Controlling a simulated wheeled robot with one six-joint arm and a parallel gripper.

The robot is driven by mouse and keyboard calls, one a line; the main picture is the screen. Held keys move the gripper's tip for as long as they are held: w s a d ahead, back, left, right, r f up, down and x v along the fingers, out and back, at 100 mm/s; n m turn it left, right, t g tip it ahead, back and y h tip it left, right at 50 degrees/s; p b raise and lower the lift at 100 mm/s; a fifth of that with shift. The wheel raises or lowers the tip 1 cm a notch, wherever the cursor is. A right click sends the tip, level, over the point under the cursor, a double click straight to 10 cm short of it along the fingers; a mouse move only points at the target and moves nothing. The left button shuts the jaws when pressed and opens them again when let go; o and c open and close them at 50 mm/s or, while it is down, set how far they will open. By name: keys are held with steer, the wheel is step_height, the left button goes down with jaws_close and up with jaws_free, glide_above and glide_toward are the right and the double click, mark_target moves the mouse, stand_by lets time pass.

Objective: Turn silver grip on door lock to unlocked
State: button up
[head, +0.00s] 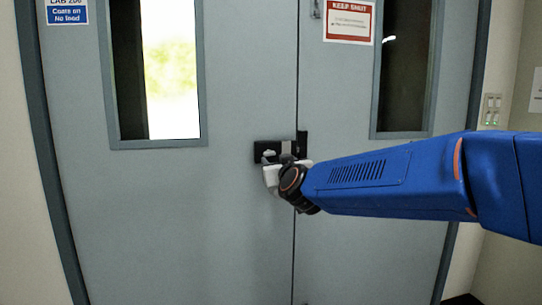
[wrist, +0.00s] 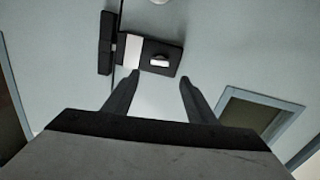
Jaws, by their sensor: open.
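The door lock (head: 265,152) is a dark plate on the left door leaf, beside the seam between the two leaves. In the wrist view the lock plate (wrist: 173,50) shows ahead of my fingers, with the small silver grip (wrist: 159,61) on it. The silver grip (head: 269,154) also shows in the head view, just above my gripper. A pale block sits on the plate near the seam. My gripper (wrist: 159,76) is open and empty, its two fingers apart and pointing at the lock. I cannot tell whether a finger touches the plate.
The double door (head: 225,220) is grey and shut, with a window in each leaf. A dark catch piece (wrist: 106,42) sits across the seam from the lock. A red-and-white sign (head: 348,22) is on the right leaf. Wall switches (head: 491,109) are at the far right.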

mark_target(270, 153)
steer(key=x, duration=0.9)
steer(key=shift+w, duration=0.3)
steer(key=c, duration=1.1)
